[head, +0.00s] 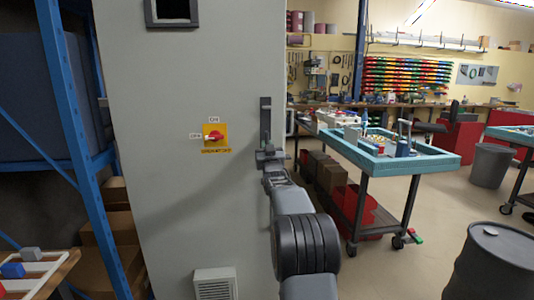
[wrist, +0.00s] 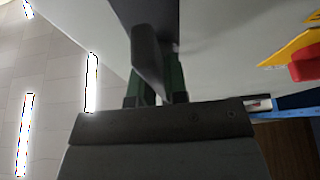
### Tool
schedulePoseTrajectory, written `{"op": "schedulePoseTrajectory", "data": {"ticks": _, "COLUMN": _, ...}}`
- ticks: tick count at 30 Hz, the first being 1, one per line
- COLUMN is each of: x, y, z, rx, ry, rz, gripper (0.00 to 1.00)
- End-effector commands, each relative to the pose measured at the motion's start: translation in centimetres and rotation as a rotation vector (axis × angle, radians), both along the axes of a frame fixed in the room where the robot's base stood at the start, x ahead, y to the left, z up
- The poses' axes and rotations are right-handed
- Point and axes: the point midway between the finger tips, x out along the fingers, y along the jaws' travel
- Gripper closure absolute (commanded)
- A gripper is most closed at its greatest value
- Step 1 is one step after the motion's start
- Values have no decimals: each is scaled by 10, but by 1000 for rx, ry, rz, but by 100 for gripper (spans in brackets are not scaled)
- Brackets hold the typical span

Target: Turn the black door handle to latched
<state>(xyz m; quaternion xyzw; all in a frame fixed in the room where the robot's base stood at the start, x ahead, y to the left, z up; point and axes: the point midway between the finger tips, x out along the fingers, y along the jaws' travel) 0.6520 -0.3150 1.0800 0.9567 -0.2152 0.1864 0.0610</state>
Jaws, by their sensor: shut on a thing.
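The black door handle (head: 265,120) stands upright near the right edge of the grey cabinet door (head: 180,120). My gripper (head: 270,157) is at the handle's lower end. In the wrist view the handle (wrist: 148,55) is a dark bar running between the two green-sided fingers of my gripper (wrist: 157,90), which is shut on it. The gripper hides the handle's lower tip in the head view, and I cannot make out its pivot.
A red rotary switch on a yellow plate (head: 215,138) is left of the handle. A vent (head: 215,284) sits low on the door. A blue rack (head: 70,110) stands at left. A teal-topped cart (head: 400,158) and a dark drum (head: 495,262) are at right, with open floor between.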

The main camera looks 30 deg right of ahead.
Motion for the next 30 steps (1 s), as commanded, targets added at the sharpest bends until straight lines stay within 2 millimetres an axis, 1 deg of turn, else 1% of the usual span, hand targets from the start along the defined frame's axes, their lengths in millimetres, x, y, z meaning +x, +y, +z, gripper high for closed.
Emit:
{"op": "schedulePoseTrajectory", "data": {"ticks": 6, "x": 0, "y": 0, "z": -1, "rx": 40, "ry": -18, "rz": 0, "gripper": 100}}
{"op": "schedulePoseTrajectory", "data": {"ticks": 20, "x": 0, "y": 0, "z": 0, "rx": 50, "ry": -23, "rz": 0, "gripper": 100}}
{"op": "schedulePoseTrajectory", "data": {"ticks": 21, "x": 0, "y": 0, "z": 0, "rx": 50, "ry": -23, "rz": 0, "gripper": 84}}
{"op": "schedulePoseTrajectory", "data": {"ticks": 28, "x": 0, "y": 0, "z": 0, "rx": 48, "ry": -22, "rz": -1, "gripper": 62}}
{"op": "schedulePoseTrajectory", "data": {"ticks": 30, "x": 0, "y": 0, "z": 0, "rx": 48, "ry": -23, "rz": 0, "gripper": 61}}
